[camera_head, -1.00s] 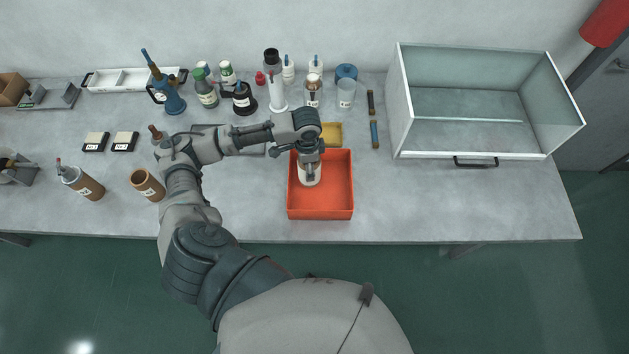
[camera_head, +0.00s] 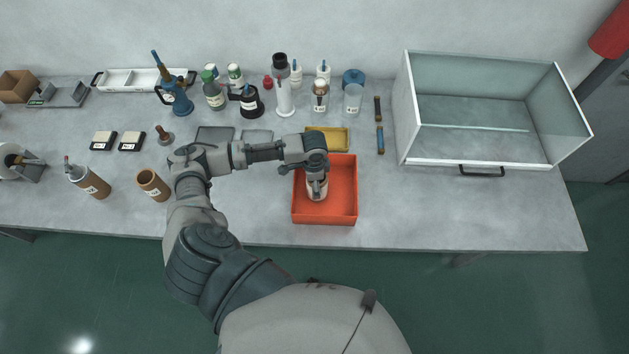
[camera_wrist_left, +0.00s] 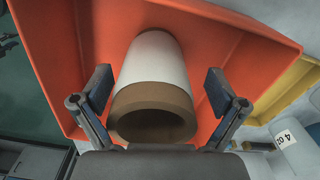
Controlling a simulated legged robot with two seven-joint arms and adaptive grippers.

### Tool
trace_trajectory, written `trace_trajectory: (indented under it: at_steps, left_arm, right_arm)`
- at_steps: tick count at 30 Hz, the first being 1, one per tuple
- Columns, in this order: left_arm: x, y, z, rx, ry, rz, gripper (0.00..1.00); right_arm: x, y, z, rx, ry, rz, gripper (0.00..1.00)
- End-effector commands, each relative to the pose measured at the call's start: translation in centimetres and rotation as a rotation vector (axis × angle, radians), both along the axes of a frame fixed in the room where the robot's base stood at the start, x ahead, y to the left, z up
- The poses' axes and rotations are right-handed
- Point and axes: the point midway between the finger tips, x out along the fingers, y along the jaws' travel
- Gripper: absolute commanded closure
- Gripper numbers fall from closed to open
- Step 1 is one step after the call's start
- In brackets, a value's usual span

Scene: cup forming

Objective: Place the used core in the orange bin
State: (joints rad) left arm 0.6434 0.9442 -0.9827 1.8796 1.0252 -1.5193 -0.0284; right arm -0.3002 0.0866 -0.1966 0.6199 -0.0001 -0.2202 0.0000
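The used core is a brown tube with a white wrap; in the left wrist view the core (camera_wrist_left: 152,75) is inside the orange bin (camera_wrist_left: 215,50), its open brown end facing me. In the head view the core (camera_head: 317,192) shows partly under my left gripper (camera_head: 316,181), within the walls of the orange bin (camera_head: 342,212). In the left wrist view the fingers of my left gripper (camera_wrist_left: 158,92) stand apart on either side of the core, with gaps showing. I cannot tell whether the core touches the bin floor. My right gripper is not in view.
Two other brown tubes (camera_head: 153,185) (camera_head: 91,183) stand at the left. A yellow tray (camera_head: 340,137) lies just behind the bin. Bottles (camera_head: 214,95) line the back. A large glass-sided box (camera_head: 480,110) stands at the right. The table right of the bin is clear.

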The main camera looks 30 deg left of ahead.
Motion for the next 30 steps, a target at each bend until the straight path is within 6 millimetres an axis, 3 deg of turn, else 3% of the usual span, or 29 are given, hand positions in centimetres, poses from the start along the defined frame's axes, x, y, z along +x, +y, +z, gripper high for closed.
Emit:
trace_trajectory:
  at_steps: [5,11,24,30]
  left_arm:
    - [0.0,-0.2,0.1,0.001,-0.001,-0.001,0.01]
    - [0.1,-0.4,0.8,0.003,-0.002,-0.001,0.01]
    - [0.1,-0.2,9.6,0.0,-0.004,-0.001,0.01]
    - [0.0,-0.2,11.8,-0.001,-0.001,0.0,0.01]
  right_arm:
    - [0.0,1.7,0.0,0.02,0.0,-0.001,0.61]
    - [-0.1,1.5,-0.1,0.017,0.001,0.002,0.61]
    - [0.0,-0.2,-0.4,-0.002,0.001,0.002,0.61]
    - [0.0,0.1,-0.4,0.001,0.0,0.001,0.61]
